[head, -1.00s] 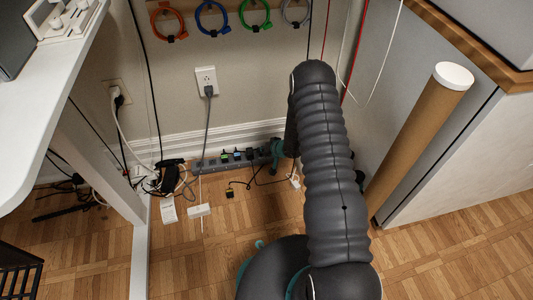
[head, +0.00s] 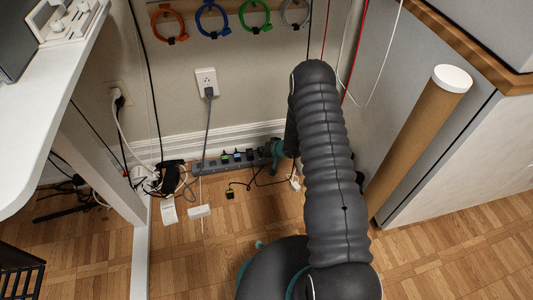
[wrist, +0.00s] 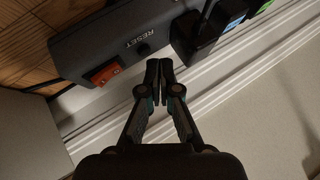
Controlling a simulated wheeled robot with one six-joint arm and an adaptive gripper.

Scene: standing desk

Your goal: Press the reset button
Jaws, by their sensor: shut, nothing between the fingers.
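The dark grey power strip (head: 205,166) lies along the baseboard in the head view, with its right end behind my wrist. In the wrist view the strip (wrist: 85,42) fills the upper left. The RESET label is readable, and the small round dark reset button (wrist: 144,49) sits beside it. A red-orange rocker switch (wrist: 103,73) is at the end of the strip. My gripper (wrist: 159,64) is shut and empty, its fingertips just beside the button in the picture. I cannot tell whether they touch the strip. In the head view my arm hides most of the gripper.
Black plugs (wrist: 184,38) stand in the strip close to the fingertips. Loose cables and a white adapter (head: 199,211) lie on the floor at left. A desk leg (head: 140,250) stands left. A cardboard tube (head: 420,130) leans against the cabinet at right.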

